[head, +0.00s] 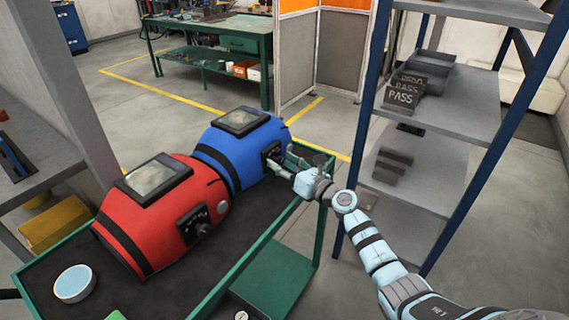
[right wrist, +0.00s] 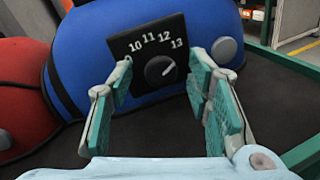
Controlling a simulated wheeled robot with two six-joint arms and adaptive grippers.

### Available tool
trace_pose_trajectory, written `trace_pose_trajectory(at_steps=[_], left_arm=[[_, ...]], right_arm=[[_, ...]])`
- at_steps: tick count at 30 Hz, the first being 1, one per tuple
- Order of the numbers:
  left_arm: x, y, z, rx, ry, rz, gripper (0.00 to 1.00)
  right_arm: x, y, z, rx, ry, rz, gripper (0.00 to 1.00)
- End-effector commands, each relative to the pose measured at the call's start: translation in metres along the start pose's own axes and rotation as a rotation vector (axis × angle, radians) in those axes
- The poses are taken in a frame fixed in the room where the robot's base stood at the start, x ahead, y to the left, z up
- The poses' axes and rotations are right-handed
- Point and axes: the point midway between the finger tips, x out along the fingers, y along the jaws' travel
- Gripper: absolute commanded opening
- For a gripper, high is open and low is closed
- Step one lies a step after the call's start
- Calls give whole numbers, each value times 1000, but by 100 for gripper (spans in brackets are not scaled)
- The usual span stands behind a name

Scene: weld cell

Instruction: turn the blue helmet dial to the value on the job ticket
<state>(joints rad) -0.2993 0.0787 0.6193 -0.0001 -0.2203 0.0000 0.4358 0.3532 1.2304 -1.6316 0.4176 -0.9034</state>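The blue helmet (head: 240,150) stands on the dark top of a green cart, beside the red helmet (head: 165,215). Its black dial plate (right wrist: 128,46) shows 10, 11, 12 and 13 in the right wrist view. The round black dial knob (right wrist: 160,71) has a light mark pointing up and right, toward 13. My right gripper (head: 283,160) is open in front of the dial; in the right wrist view (right wrist: 161,92) its fingers stand left and right of the knob, with no visible contact. My left gripper is out of view. I cannot make out a job ticket.
The green cart (head: 232,285) has a raised rim. The red helmet has its own dial (head: 203,229).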

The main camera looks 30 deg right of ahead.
Motion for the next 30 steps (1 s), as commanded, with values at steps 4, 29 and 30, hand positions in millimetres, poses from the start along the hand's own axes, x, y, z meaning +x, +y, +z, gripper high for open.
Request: trace_pose_trajectory(at_steps=[4,29,30], left_arm=[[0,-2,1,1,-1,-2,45],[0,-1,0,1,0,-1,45],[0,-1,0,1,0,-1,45]], right_arm=[[0,0,0,-1,0,0,45],[-120,0,0,0,0,0,45],[-120,0,0,0,0,-1,45]])
